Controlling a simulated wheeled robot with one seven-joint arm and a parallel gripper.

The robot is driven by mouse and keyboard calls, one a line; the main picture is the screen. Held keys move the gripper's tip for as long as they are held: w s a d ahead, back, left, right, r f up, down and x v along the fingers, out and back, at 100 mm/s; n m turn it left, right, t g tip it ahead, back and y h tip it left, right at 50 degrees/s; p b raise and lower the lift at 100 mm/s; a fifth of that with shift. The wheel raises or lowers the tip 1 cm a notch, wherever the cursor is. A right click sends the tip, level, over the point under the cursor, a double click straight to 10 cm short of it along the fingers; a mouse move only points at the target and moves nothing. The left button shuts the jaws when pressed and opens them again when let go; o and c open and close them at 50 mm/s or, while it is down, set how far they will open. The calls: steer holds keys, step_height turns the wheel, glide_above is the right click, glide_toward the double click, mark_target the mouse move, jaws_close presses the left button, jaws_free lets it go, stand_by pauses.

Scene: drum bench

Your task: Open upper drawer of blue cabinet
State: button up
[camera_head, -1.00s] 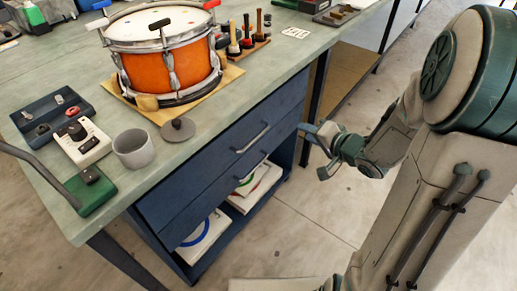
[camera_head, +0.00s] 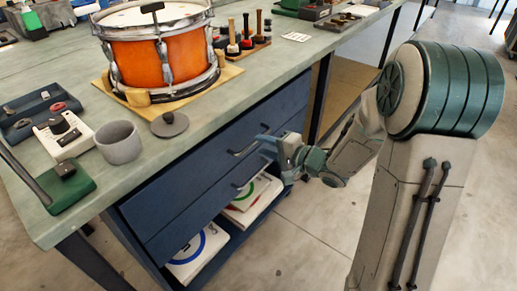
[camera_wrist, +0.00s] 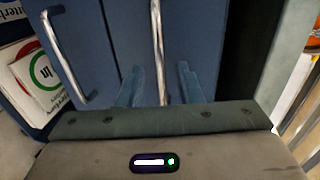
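The blue cabinet (camera_head: 285,107) is under the workbench. Its upper drawer (camera_head: 200,158) looks closed and has a metal bar handle (camera_head: 236,146). In the wrist view the upper handle (camera_wrist: 158,45) runs between my two bluish fingers, with a gap on each side. My gripper (camera_head: 262,145) is open at the right end of this handle. It also shows in the wrist view (camera_wrist: 160,85). The lower drawer's handle (camera_wrist: 65,60) is to the left there, outside my fingers. Contact between fingers and handle cannot be seen.
The bench top (camera_head: 215,112) carries an orange drum (camera_head: 150,60), a grey cup (camera_head: 118,142) and a round grey lid (camera_head: 169,124). An open shelf under the drawers holds white boxes (camera_head: 200,250). The floor (camera_head: 300,230) in front is clear.

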steer(key=shift+b+x, duration=0.3)
steer(key=shift+x, duration=1.15)
jaws_close()
